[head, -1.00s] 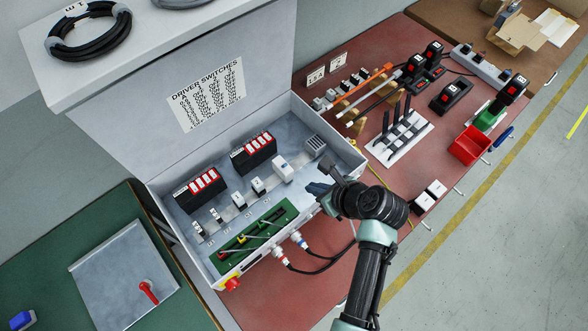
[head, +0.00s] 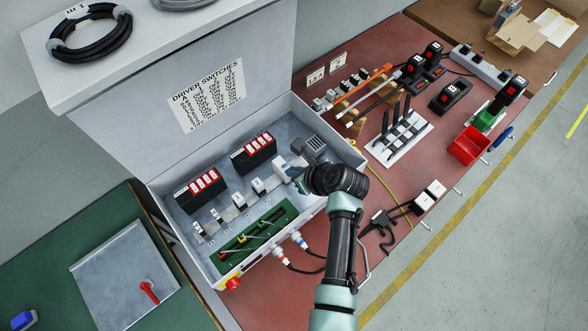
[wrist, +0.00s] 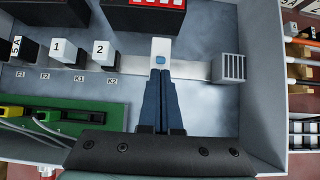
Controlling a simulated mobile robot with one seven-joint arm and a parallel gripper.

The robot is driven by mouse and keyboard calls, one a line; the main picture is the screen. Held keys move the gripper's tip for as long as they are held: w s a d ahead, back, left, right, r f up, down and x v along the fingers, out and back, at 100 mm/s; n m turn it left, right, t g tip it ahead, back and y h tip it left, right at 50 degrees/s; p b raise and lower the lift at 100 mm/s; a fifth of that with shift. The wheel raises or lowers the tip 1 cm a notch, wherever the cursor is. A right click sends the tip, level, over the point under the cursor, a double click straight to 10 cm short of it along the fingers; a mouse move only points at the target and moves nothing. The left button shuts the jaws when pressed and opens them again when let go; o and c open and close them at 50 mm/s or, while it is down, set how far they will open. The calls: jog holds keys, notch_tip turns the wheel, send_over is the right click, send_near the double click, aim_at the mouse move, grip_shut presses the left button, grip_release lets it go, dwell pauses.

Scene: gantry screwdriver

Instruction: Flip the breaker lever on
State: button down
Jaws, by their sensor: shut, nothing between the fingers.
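A white breaker module (wrist: 160,47) with a small blue lever (wrist: 160,60) on its face sits on the rail inside the open grey box. The module also shows in the head view (head: 279,163), partly behind my gripper. My gripper (wrist: 160,74) is shut and empty. Its dark blue fingertips are right at the lower edge of the blue lever in the wrist view; I cannot tell whether they touch it. In the head view my gripper (head: 293,173) reaches over the box's right part, with its fingertips beside the module.
Smaller modules marked 1 (wrist: 62,50) and 2 (wrist: 104,53) stand left on the rail. A grey vented block (wrist: 231,68) is to the right. Black red-topped units (head: 253,153) stand behind. The box's front wall (head: 315,206) lies under my arm.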

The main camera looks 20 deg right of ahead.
jog(key=shift+r, duration=0.1)
jog(key=shift+r+p, duration=0.15)
jog(key=shift+p, duration=0.35)
jog(key=shift+w+g, duration=0.1)
jog(key=shift+g, duration=0.2)
jog(key=shift+w+a+r+g+h+p, duration=0.25)
jog(key=shift+g+h+p, duration=0.25)
jog(key=shift+p, duration=0.75)
